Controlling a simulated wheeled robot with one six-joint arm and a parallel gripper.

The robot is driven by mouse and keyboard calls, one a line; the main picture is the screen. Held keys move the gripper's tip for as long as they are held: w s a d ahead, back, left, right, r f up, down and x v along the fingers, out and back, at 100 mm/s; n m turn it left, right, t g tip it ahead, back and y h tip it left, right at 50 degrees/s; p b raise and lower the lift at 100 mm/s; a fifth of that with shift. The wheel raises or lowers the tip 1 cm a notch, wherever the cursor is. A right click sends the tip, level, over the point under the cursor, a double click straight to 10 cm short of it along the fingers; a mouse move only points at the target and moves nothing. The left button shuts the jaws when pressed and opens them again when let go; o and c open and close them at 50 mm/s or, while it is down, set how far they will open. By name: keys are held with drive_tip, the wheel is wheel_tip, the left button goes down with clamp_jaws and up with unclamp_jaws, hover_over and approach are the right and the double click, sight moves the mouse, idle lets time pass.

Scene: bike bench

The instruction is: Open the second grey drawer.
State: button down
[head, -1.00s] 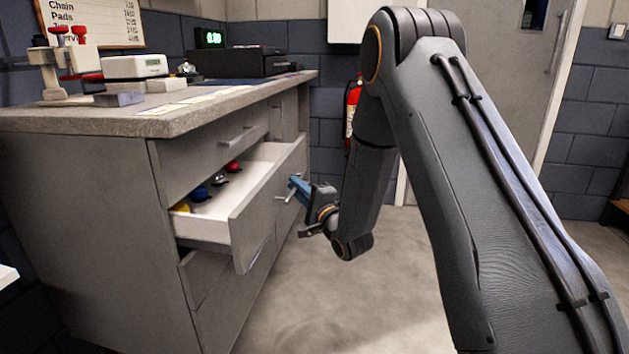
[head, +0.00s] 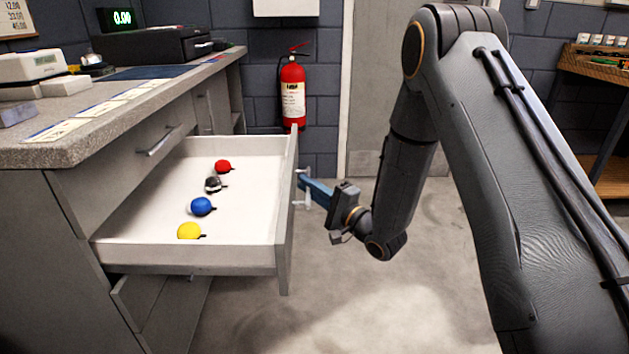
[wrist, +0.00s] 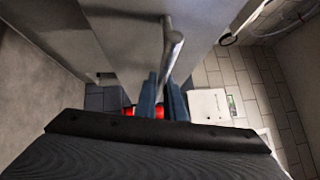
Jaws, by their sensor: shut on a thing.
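The second grey drawer (head: 186,256) is pulled far out of the grey cabinet in the head view. Inside it lie a red (head: 223,166), a black-and-silver (head: 213,184), a blue (head: 202,206) and a yellow (head: 189,230) round item, in a row. My gripper (head: 306,186) is at the outer side of the drawer front, shut on the drawer's bar handle (head: 303,189). In the wrist view the blue fingers (wrist: 160,102) close around the metal handle (wrist: 171,55). The exact finger contact is small in the head view.
The top drawer, with its own handle (head: 158,142), is shut above. Another drawer front (head: 137,298) below sticks out slightly. The worktop (head: 95,137) holds a scale, cards and a black box. A fire extinguisher (head: 292,92) hangs on the back wall. The floor to the right is clear.

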drive_tip(key=shift+w+d, duration=0.1)
drive_tip(key=shift+d, duration=0.2)
drive_tip(key=c, duration=1.8)
unclamp_jaws()
drive_tip(key=shift+c, duration=0.2)
drive_tip(key=shift+d, duration=0.1)
drive_tip(key=p+v, duration=0.1)
drive_tip(key=v, duration=0.6)
drive_tip(key=shift+s+d, duration=0.2)
drive_tip(key=shift+s, duration=0.15)
drive_tip(key=shift+w, duration=0.1)
